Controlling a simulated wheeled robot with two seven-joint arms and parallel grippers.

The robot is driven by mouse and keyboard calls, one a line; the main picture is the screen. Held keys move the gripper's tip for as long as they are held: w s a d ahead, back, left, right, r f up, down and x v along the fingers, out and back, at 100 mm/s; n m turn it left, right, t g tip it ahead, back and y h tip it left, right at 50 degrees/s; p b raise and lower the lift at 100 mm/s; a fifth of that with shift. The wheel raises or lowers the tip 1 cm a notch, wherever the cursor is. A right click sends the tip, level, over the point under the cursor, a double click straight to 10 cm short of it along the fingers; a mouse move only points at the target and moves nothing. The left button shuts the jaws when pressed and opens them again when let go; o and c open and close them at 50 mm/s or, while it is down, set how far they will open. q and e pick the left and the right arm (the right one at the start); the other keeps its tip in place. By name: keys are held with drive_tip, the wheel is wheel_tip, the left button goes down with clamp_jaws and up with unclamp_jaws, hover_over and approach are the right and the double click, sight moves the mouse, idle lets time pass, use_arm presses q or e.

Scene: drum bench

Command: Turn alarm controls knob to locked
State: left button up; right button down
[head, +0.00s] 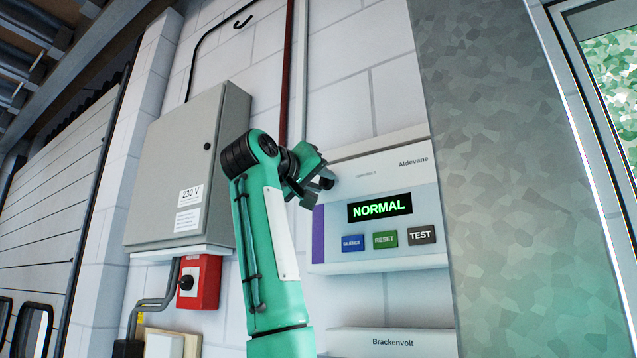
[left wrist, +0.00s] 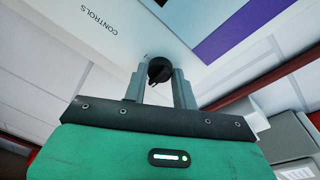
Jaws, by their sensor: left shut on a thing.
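The alarm panel (head: 395,175) is a pale box on the wall, marked Aldevane and CONTROLS. Its display (head: 380,208) reads NORMAL in green. In the left wrist view, the black round alarm controls knob (left wrist: 159,70) stands out from the panel face (left wrist: 105,20) near the CONTROLS lettering. My left gripper (head: 318,190) is at the panel's upper left and is shut on the knob, with one finger on each side. In the head view the gripper hides the knob. I cannot read any knob position marks. My right gripper is not in view.
Below the display are a blue SILENCE button (head: 353,243), a green RESET button (head: 385,239) and a dark TEST button (head: 421,234). A grey 230 V cabinet (head: 185,165) and a red switch box (head: 205,282) are left of my arm. A Brackenvolt unit (head: 395,343) is below the panel.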

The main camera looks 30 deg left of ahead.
use_arm(q)
drive_tip(key=shift+n, duration=0.3)
drive_tip(key=o, duration=1)
drive_tip(key=shift+c, duration=0.2)
drive_tip(key=shift+s+f+b, duration=0.2)
drive_tip(key=shift+s+b, duration=0.15)
drive_tip(key=shift+s, duration=0.1)
drive_tip(key=s+f+b, duration=0.1)
drive_tip(key=s+b, duration=0.4)
drive_tip(key=s, duration=0.7)
drive_tip(key=shift+s+a+f+b, duration=0.25)
drive_tip(key=shift+s+b, duration=0.05)
drive_tip(key=shift+s, duration=0.1)
